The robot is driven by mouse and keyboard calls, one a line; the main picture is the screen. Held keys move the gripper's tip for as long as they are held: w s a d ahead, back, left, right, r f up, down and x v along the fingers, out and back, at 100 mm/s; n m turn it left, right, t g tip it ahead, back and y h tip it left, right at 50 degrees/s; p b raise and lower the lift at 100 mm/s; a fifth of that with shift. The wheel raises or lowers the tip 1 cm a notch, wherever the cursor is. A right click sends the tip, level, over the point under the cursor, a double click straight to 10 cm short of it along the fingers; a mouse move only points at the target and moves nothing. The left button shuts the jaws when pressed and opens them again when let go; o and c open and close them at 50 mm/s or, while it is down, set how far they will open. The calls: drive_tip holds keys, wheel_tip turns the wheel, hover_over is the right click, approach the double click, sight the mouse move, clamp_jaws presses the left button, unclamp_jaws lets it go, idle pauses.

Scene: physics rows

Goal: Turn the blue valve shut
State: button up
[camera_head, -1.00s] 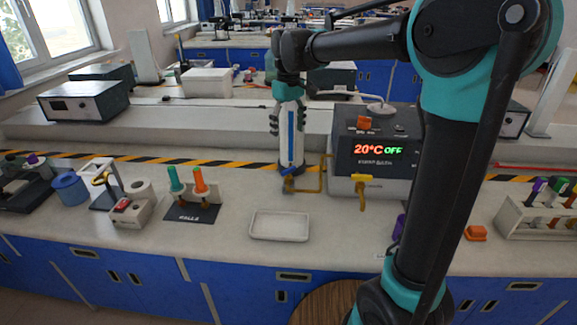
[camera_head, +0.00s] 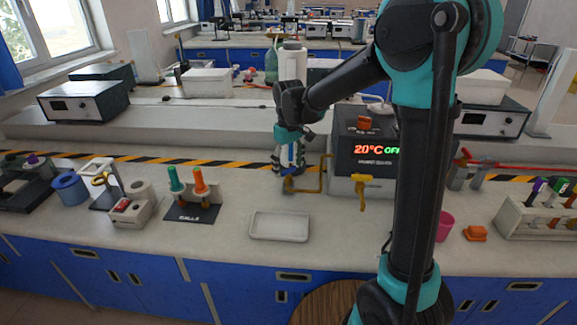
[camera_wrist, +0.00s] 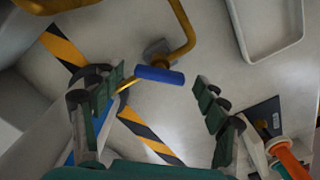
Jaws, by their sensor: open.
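The blue valve handle (camera_wrist: 160,75) is a short blue bar beside a yellow bent pipe (camera_wrist: 184,30) in the wrist view. The pipe (camera_head: 308,190) also shows in the head view, to the left of the grey heater box. My gripper (camera_wrist: 158,82) is open, with its green-padded fingers on either side of the blue handle in the wrist picture. The handle appears nearer the left finger; I cannot tell its depth between them or any contact. In the head view my gripper (camera_head: 288,165) is low over the bench at the valve and partly hides it.
The heater box (camera_head: 365,150) with a lit display and a yellow handle (camera_head: 360,186) stands to the right. A white tray (camera_head: 279,226) lies in front. A stand with green and orange handles (camera_head: 199,190) is at left. My arm hides part of the bench.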

drive_tip(key=shift+c, duration=0.6)
drive_tip(key=c, duration=1)
drive_tip(key=shift+c, duration=0.2)
drive_tip(key=shift+m, duration=0.4)
drive_tip(key=m, duration=0.3)
drive_tip(key=shift+m, duration=2.6)
drive_tip(key=o, duration=1.2)
drive_tip(key=shift+c, duration=0.2)
